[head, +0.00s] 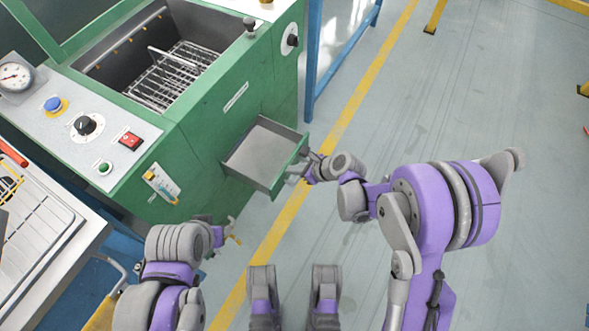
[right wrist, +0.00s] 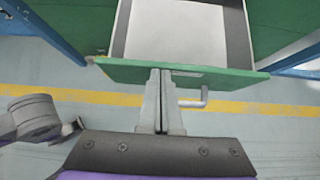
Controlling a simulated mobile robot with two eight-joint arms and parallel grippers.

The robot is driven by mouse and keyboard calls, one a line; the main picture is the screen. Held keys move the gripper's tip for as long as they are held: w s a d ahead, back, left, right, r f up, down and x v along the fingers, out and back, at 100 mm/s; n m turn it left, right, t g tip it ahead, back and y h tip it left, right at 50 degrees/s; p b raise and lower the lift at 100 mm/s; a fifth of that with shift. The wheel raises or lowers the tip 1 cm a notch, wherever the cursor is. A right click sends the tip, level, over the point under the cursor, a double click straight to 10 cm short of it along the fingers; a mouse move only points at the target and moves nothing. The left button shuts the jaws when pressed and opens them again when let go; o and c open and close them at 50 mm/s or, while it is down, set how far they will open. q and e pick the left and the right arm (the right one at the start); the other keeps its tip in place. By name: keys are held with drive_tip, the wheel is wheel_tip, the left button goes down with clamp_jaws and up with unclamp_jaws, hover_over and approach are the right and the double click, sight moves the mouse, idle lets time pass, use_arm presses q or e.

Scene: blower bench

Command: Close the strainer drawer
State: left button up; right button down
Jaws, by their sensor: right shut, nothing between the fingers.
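The strainer drawer (head: 265,154) stands pulled out from the side of the green machine (head: 235,95); its tray looks empty. In the right wrist view the drawer's green front (right wrist: 215,76) shows with a grey bar handle (right wrist: 193,101) at its lower edge. My right gripper (head: 303,170) is shut and empty. Its fingertips (right wrist: 160,73) are at the drawer front, left of the handle in the wrist view; I cannot tell if they touch. My left gripper (head: 232,232) is low, left of the drawer and apart from it; its fingers are too small to read.
The machine's open tank with a wire basket (head: 175,78) is above the drawer. A control panel (head: 90,125) with knobs and buttons is at left. A bench with a wire rack (head: 40,235) stands at lower left. The floor right of the drawer is clear.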

use_arm(q)
drive_tip(key=shift+f+b, duration=0.6)
drive_tip(key=shift+f, duration=0.1)
use_arm(e)
drive_tip(key=w+a, duration=0.4)
drive_tip(key=a, duration=0.4)
drive_tip(key=w+a, duration=0.5)
drive_tip(key=a, duration=0.3)
drive_tip(key=shift+w, duration=0.1)
